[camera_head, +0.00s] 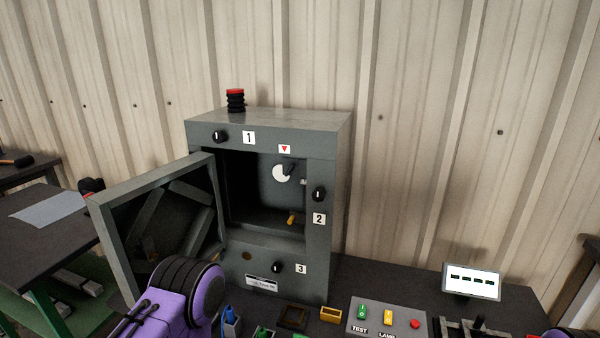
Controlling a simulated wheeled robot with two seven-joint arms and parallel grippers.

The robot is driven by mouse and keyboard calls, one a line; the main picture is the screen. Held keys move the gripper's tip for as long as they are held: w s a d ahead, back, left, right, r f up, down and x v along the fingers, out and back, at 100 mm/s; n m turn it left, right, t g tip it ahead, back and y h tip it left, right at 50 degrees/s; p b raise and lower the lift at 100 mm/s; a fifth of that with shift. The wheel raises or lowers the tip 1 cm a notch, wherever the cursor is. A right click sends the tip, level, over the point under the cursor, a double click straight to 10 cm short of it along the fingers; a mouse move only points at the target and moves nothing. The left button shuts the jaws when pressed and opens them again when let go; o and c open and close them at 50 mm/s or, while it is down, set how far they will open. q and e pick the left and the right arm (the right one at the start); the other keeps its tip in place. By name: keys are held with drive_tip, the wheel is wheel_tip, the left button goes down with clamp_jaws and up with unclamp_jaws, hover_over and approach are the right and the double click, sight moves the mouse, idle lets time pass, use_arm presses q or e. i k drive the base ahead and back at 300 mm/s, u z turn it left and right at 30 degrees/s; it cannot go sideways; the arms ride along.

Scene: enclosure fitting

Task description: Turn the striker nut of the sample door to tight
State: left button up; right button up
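A grey cabinet (270,124) stands on the bench with its door (106,230) swung wide open to the left. A small pale metal piece (303,182) shows at the right inner edge of the opening; it may be the striker, but its nut is too small to make out. A purple link of my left arm (180,300) is in front of the lower part of the door, and its gripper fingers do not show. Only a sliver of my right arm (560,333) shows at the bottom right corner. Neither gripper is visible.
Inside the cabinet are a white disc (281,173) and a yellow piece (292,218). Black knobs numbered 1 (219,136), 2 (319,194) and 3 (277,267) sit on its front. A button box (385,319) and a small display (471,282) stand to the right.

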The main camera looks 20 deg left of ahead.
sight(291, 168)
drive_tip(key=u, duration=0.25)
drive_tip(key=k, duration=1.05)
drive_tip(key=u, duration=1.55)
drive_tip(key=i, duration=0.85)
drive_tip(key=z, duration=0.6)
drive_tip(key=i, duration=0.55)
drive_tip(key=z, duration=0.7)
